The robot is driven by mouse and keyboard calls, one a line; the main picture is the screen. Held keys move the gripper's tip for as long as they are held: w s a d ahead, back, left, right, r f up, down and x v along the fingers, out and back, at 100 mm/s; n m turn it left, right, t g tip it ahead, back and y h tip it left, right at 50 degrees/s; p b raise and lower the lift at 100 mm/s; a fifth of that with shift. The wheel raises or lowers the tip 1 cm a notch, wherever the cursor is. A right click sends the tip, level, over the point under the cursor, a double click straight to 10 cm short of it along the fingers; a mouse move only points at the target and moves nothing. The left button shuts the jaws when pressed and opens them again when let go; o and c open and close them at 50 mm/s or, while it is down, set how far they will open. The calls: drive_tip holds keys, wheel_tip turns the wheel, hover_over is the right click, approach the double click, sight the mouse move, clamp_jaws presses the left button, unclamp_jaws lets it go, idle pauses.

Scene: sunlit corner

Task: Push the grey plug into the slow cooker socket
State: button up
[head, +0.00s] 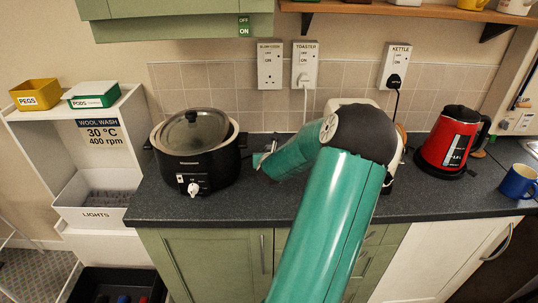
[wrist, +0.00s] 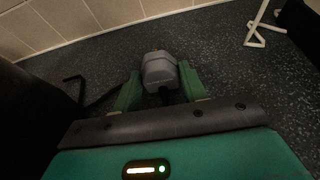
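The grey plug (wrist: 158,70) shows in the wrist view between the two green fingers of my gripper (wrist: 160,84). The fingers sit close against both its sides and look shut on it, low over the dark worktop. A dark cable shows to the left of the plug. In the head view my gripper (head: 262,160) is just right of the slow cooker (head: 195,155), at worktop height. The plug cannot be made out there. The slow cooker socket (head: 270,70) is on the wall above, with its holes bare and its label over it.
The toaster socket (head: 305,70) holds a white plug, and the kettle socket (head: 395,68) a black one. A red kettle (head: 453,140) and a blue mug (head: 518,182) stand at the right. My arm hides most of a pale appliance. A green cupboard (head: 180,18) hangs above.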

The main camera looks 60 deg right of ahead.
drive_tip(key=c, duration=0.6)
drive_tip(key=shift+s+a, duration=0.45)
drive_tip(key=shift+a, duration=0.45)
drive_tip(key=shift+s+a, duration=0.45)
drive_tip(key=shift+a, duration=0.4)
drive_tip(key=shift+s+a, duration=0.45)
drive_tip(key=shift+a, duration=0.45)
drive_tip(key=shift+d+r, duration=0.2)
drive_tip(key=shift+d, duration=0.1)
drive_tip(key=w+d+r, duration=0.2)
drive_tip(key=d+r, duration=0.2)
drive_tip(key=r, duration=0.7)
drive_tip(key=w+d+r, duration=0.2)
drive_tip(key=d+r, duration=0.3)
drive_tip(key=r, duration=0.6)
drive_tip(key=shift+w+d+r, duration=0.1)
drive_tip(key=shift+w+d, duration=0.4)
drive_tip(key=shift+d, duration=0.35)
drive_tip(key=shift+w+d+f, duration=0.1)
drive_tip(key=shift+w+d, duration=0.4)
drive_tip(key=shift+d, duration=0.3)
drive_tip(key=shift+w+d+r, duration=0.1)
drive_tip(key=shift+w+d, duration=0.4)
drive_tip(key=shift+d, duration=0.35)
